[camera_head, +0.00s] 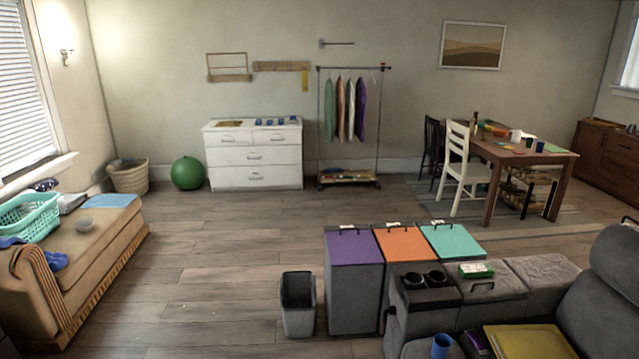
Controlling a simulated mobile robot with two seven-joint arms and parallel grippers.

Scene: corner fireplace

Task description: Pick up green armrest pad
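A small green item (475,271) with a pale patch on top lies on the grey sofa console (495,289) at the right front; it may be the green armrest pad, but it is too small to tell. It is close to the two dark cup holders (425,279). Neither of my grippers is in view, and nothing is seen touching the green item.
Bins with purple (353,247), orange (402,243) and teal (450,239) lids stand behind the console. An open grey bin (298,304) stands left of them. A blue cup (441,345) and yellow folder (528,342) are in front. Floor (215,265) at centre left is clear.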

